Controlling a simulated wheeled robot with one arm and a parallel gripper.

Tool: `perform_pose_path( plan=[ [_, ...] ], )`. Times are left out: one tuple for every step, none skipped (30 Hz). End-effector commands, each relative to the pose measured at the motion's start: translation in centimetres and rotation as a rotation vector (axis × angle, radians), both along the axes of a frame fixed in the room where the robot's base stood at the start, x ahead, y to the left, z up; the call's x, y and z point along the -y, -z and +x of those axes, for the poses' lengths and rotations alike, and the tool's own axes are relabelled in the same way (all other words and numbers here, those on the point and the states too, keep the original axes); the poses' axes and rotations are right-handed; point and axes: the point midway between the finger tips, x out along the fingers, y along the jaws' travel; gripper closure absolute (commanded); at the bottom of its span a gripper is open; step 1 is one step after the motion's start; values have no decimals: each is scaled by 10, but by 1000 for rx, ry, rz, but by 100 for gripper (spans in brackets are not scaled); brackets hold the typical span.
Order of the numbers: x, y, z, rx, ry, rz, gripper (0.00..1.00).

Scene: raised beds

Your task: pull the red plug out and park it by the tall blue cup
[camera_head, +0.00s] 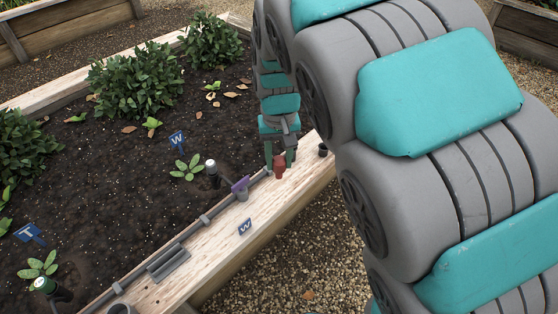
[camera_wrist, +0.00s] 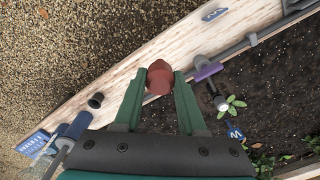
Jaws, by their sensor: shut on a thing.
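The red plug (camera_head: 279,168) is between the fingers of my gripper (camera_head: 280,158), over the wooden edge board of the bed. In the wrist view the red plug (camera_wrist: 159,77) shows between the two green fingertips of my gripper (camera_wrist: 160,80), which is shut on it. I cannot tell whether its lower end is clear of the board or pipe. A dark blue upright cylinder (camera_wrist: 76,125), probably the tall blue cup, stands at lower left in the wrist view, partly cut off by my gripper body. My arm hides that area in the head view.
A small black cup (camera_wrist: 96,100) stands on the board between the plug and the blue cylinder. A blue marked card (camera_wrist: 33,143) lies beyond. A grey pipe (camera_head: 205,218) with a purple piece (camera_head: 239,185) runs along the bed edge. A white-topped sprinkler (camera_head: 211,168) stands in soil.

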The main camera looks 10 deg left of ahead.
Motion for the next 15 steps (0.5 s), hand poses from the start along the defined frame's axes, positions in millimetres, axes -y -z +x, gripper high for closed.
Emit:
perform_pose_path(
  plan=[
    [0,-3,0,1,0,0,100],
    [0,-4,0,1,0,0,100],
    [0,-5,0,1,0,0,100],
    [0,-6,0,1,0,0,100],
    [0,-6,0,1,0,0,100],
    [0,-6,0,1,0,0,100],
    [0,-6,0,1,0,0,100],
    [0,-6,0,1,0,0,100],
    [0,-6,0,1,0,0,100],
    [0,-6,0,1,0,0,100],
    [0,-6,0,1,0,0,100],
    [0,-6,0,0,0,0,100],
    [0,-5,0,1,0,0,100],
    [0,-5,0,1,0,0,100],
    [0,-5,0,1,0,0,100]
  ],
)
